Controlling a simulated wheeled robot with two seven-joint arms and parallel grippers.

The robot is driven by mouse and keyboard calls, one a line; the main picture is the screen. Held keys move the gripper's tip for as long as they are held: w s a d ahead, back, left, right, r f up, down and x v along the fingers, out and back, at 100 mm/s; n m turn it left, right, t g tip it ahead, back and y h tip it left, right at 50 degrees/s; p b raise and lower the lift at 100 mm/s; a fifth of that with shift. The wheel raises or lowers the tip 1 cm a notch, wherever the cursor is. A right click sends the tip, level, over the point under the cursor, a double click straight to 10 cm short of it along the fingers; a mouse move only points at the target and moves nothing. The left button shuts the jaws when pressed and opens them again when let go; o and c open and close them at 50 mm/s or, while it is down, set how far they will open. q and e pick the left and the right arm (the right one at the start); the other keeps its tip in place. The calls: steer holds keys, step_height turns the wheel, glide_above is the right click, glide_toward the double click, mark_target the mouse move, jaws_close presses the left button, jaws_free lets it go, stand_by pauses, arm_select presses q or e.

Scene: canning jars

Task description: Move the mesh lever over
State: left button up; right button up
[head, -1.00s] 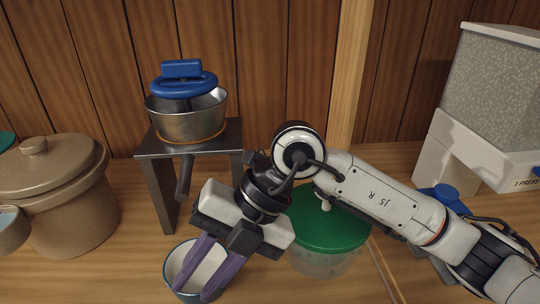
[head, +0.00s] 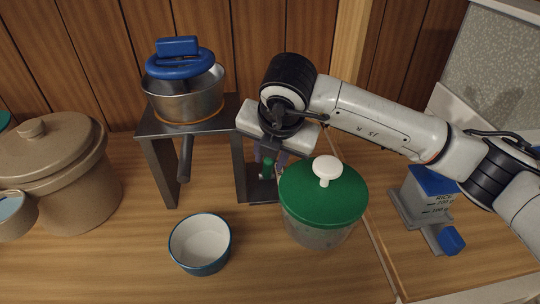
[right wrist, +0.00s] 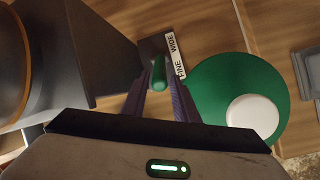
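The mesh lever is a short green handle (head: 268,166) at the foot of the dark metal stand. The right wrist view shows the green lever (right wrist: 158,74) beside a white label strip (right wrist: 175,54) reading WIDE and FINE, near the FINE end. My right gripper (head: 271,172) points down beside the stand, partly hidden by its own wrist. In the right wrist view its purple fingers (right wrist: 158,84) are apart, one on each side of the lever, with gaps visible. The lever's base is hard to make out. My left gripper is not in view.
The metal stand (head: 161,172) holds a steel pot (head: 190,100) with a blue handled lid. A green-lidded jar (head: 318,205) stands close to the right of my gripper. A blue-rimmed bowl (head: 200,243) is in front. A beige crock (head: 72,180) stands left, and a blue-topped box (head: 428,190) right.

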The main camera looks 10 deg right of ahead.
steer(key=shift+w+f, duration=0.25)
steer(key=shift+f, duration=0.25)
jaws_close()
steer(key=shift+w+r, duration=0.1)
steer(key=shift+w+r+g+p, duration=0.4)
steer(key=shift+w+g+p, duration=0.15)
steer(key=shift+w+g, duration=0.25)
steer(key=shift+w+r+g+p, duration=0.1)
steer(key=shift+w+g+p, duration=0.3)
steer(key=shift+w+g, duration=0.2)
